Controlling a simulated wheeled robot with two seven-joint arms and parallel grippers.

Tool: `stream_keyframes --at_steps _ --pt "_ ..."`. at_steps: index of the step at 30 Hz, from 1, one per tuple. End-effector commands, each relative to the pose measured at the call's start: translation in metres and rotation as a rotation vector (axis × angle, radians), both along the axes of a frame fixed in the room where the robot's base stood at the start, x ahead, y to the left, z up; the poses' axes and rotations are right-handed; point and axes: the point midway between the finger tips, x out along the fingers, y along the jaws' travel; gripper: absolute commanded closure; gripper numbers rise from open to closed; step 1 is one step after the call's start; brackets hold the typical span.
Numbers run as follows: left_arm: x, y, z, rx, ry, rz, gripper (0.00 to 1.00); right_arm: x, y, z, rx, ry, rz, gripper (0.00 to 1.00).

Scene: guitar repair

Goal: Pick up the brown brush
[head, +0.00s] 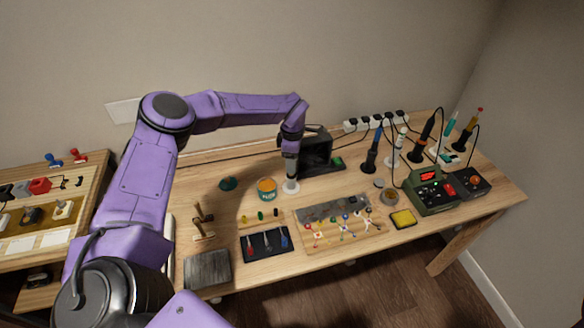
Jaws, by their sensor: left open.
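My left gripper (291,170) points down over the middle of the bench, just behind and right of the flux tin (267,192). It is open. A small round white base (291,188) shows right below its fingertips, and the gripper hides whatever may stand on it. I cannot tell whether they touch. No brush is clearly recognisable. A brown wooden item (203,222) at the left of the bench has a brush-like or stand-like shape, too small to be sure of. My right gripper is not in view.
A dark box (316,152) stands right behind the gripper. A parts board (340,222) and a dark tool mat (264,244) lie in front. Upright tools and a green soldering station (433,192) crowd the right. Bare wood (235,207) shows left of the tin.

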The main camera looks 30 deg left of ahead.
Motion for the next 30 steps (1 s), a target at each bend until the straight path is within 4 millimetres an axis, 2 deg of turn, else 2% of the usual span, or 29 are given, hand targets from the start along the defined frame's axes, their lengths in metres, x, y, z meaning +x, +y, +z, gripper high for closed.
stream_keyframes --at_steps 1,2,6,13,14,15,18,26,30 --pt "0.0 0.003 -0.004 0.001 0.006 0.001 0.5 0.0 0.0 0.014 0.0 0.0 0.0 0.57" --pt "0.0 0.005 -0.01 0.002 0.006 0.001 0.5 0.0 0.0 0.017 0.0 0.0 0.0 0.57" --pt "0.001 0.005 -0.032 0.001 0.003 0.0 0.5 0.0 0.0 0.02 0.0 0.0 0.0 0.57" --pt "0.001 0.005 -0.037 0.001 0.0 0.0 0.5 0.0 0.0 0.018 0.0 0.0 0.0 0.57" --pt "0.001 0.005 -0.036 0.001 0.0 0.0 0.56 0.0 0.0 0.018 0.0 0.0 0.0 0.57" --pt "0.001 0.005 -0.036 0.001 0.0 0.0 0.69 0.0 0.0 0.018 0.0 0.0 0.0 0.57" --pt "0.001 0.005 -0.036 0.001 0.0 0.0 1.0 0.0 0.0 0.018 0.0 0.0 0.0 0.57" --pt "0.001 0.005 -0.036 0.001 0.0 0.0 1.0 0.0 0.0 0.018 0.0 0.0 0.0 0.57" --pt "0.002 0.005 -0.024 -0.001 -0.004 -0.001 1.0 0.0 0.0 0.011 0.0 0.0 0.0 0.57"
